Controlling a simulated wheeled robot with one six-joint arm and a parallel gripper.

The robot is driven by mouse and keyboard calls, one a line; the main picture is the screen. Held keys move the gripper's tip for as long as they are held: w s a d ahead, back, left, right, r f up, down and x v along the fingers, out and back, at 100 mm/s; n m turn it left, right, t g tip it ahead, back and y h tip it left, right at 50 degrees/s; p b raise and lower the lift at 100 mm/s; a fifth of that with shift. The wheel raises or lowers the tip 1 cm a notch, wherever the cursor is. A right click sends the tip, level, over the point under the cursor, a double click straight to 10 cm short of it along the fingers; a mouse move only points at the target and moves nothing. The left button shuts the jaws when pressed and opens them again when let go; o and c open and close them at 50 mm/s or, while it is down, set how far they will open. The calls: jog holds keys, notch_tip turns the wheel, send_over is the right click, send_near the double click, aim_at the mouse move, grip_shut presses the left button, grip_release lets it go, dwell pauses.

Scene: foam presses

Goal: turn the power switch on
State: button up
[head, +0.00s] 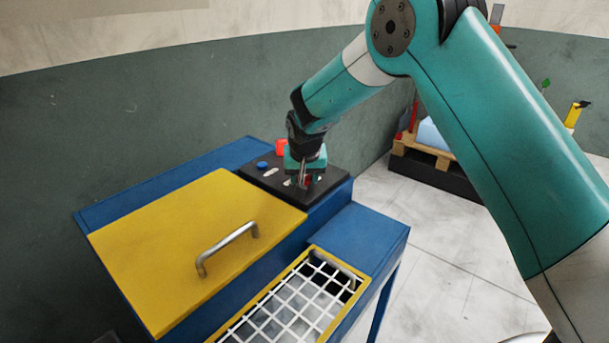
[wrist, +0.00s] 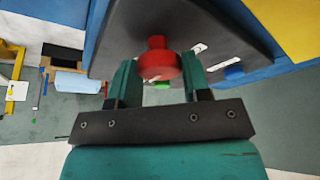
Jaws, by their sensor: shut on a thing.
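A red knob (wrist: 160,65), which I take to be the power switch, stands on the dark control panel. In the wrist view it sits between the two fingers of my gripper (wrist: 152,82), which is shut on it. In the head view my gripper (head: 306,180) is down at the right part of the dark panel (head: 255,176). It hides most of the knob there, so I cannot tell how far the knob is turned.
A red part (head: 282,147) and a blue button (head: 262,165) stand on the panel left of my gripper. A green piece (wrist: 163,86) shows past the knob. The yellow lid (head: 180,245) with its handle and the white grid (head: 290,305) are nearer.

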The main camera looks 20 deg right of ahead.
jog(key=o, duration=0.9)
jog(key=shift+r, duration=0.15)
jog(key=b+v, duration=0.2)
jog(key=v, duration=1.5)
jog(key=shift+r, duration=0.1)
jog(key=s+a+f+n+g+y, duration=0.1)
jog(key=s+n, duration=0.2)
jog(key=s, duration=0.8)
jog(key=s+a+f+n+g+y, duration=0.1)
jog(key=s+n+g+y, duration=0.1)
jog(key=s, duration=0.9)
jog(key=s+a+f+n+g+y, duration=0.1)
jog(key=s+n, duration=0.3)
jog(key=s, duration=0.7)
jog(key=shift+s+f+n+y, duration=0.2)
jog(key=shift+n+y, duration=0.1)
jog(key=shift+y, duration=0.3)
